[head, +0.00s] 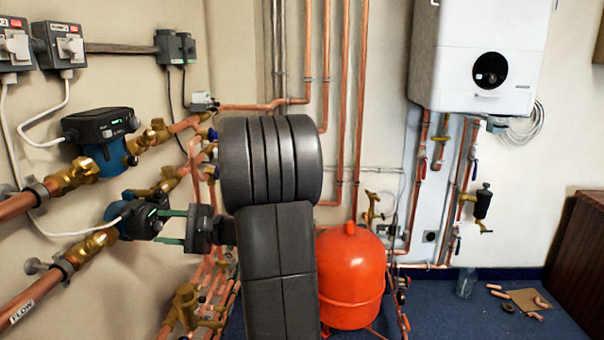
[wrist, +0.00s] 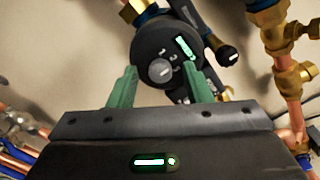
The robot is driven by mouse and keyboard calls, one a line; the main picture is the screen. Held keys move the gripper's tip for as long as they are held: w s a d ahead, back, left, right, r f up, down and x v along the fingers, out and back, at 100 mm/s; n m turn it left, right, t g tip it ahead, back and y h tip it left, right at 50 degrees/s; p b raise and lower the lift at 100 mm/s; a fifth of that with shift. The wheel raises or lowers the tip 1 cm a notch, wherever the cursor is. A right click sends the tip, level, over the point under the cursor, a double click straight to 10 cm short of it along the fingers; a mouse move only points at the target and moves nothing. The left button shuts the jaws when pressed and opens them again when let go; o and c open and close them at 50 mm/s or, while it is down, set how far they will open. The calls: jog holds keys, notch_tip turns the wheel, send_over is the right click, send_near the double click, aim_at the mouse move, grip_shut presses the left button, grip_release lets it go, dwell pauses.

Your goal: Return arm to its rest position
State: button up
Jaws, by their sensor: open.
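My gripper (head: 172,227) is at the left in the head view, pointing left at the lower pump (head: 138,218). Its two green fingers are apart and also show in the wrist view (wrist: 160,88). In the wrist view the pump's dark round face (wrist: 162,62), with a knob and a lit display, lies beyond and between the fingertips. I cannot tell whether the fingers touch it. My dark arm covers the middle of the head view and hides part of the pipework.
An upper pump (head: 100,128) and brass valves (head: 75,178) sit close above my gripper. Copper pipes run behind my arm. A red vessel (head: 350,285) stands right of my arm, and a white boiler (head: 478,55) hangs at the right. Loose pieces lie on the blue floor (head: 480,320).

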jog(key=shift+d, duration=0.15)
jog(key=s+d, duration=0.1)
jog(key=d, duration=1.3)
jog(key=a, duration=0.9)
jog(key=w+a, duration=0.1)
jog(key=a, duration=0.4)
jog(key=shift+a+r+m+p, duration=0.25)
jog(key=shift+m+p, duration=0.05)
jog(key=shift+p, duration=0.25)
jog(key=shift+d+m+p, duration=0.15)
jog(key=shift+m+p, duration=0.35)
jog(key=shift+p, duration=0.4)
jog(key=m+p, duration=0.3)
jog(key=p, duration=0.2)
jog(key=m+p, duration=0.4)
jog(key=p, duration=0.2)
jog(key=s+d+b, duration=0.1)
jog(key=d, duration=1.1)
jog(key=shift+d+f+b, duration=0.15)
jog(key=shift+f+b, duration=0.05)
jog(key=shift+b, duration=0.15)
